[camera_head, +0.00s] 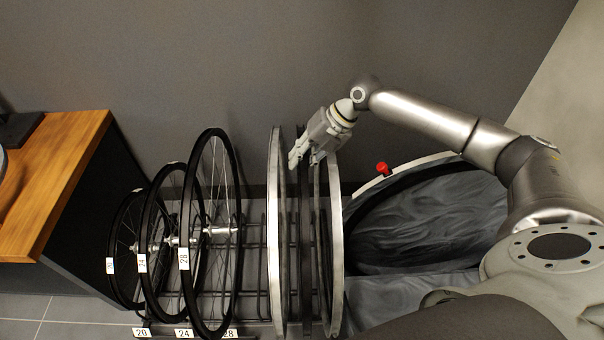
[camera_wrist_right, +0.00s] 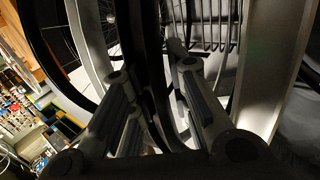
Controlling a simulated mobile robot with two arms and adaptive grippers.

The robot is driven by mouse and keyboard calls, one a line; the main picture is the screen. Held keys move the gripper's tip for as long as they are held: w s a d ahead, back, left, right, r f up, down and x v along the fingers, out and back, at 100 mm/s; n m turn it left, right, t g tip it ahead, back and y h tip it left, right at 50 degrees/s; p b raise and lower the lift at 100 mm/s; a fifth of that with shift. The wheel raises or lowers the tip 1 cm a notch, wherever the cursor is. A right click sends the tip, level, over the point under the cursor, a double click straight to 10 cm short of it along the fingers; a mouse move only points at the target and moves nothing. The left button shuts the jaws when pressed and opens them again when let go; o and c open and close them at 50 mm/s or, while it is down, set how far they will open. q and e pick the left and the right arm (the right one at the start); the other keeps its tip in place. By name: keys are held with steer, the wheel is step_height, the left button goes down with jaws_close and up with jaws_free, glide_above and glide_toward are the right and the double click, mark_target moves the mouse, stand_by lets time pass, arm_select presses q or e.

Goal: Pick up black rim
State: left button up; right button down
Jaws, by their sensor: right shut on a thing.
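The black rim (camera_head: 307,250) stands upright in the floor rack, between silver rims. My right gripper (camera_head: 303,158) reaches down from the upper right onto the top part of the rims. It is shut on the black rim. In the right wrist view the black rim (camera_wrist_right: 153,60) runs between the two fingers of my right gripper (camera_wrist_right: 152,72). A silver rim (camera_head: 275,230) stands to the left of the black rim, and another silver rim (camera_head: 336,250) stands to its right. The lower part of the black rim is partly hidden among the rack bars. My left gripper is not in view.
Several tyred wheels (camera_head: 212,290) with number labels stand at the left of the rack (camera_head: 255,285). A wooden-topped bench (camera_head: 70,165) is at far left. A round bin with a grey liner (camera_head: 430,220) and a red clip (camera_head: 382,168) stands at right. A dark wall is behind.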

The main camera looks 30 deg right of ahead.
steer(key=shift+r, duration=0.55)
arm_select(q)
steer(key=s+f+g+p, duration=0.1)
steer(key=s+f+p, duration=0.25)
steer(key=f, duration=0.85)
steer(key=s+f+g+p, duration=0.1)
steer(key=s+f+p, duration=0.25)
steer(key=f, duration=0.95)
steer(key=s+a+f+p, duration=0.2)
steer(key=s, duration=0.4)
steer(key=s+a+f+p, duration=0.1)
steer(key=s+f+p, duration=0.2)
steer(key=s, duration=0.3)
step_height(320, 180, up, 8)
steer(key=p, duration=0.7)
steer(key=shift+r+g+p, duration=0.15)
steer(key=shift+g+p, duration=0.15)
steer(key=shift+p, duration=0.1)
arm_select(e)
step_height(320, 180, up, 33)
steer(key=shift+f, duration=0.15)
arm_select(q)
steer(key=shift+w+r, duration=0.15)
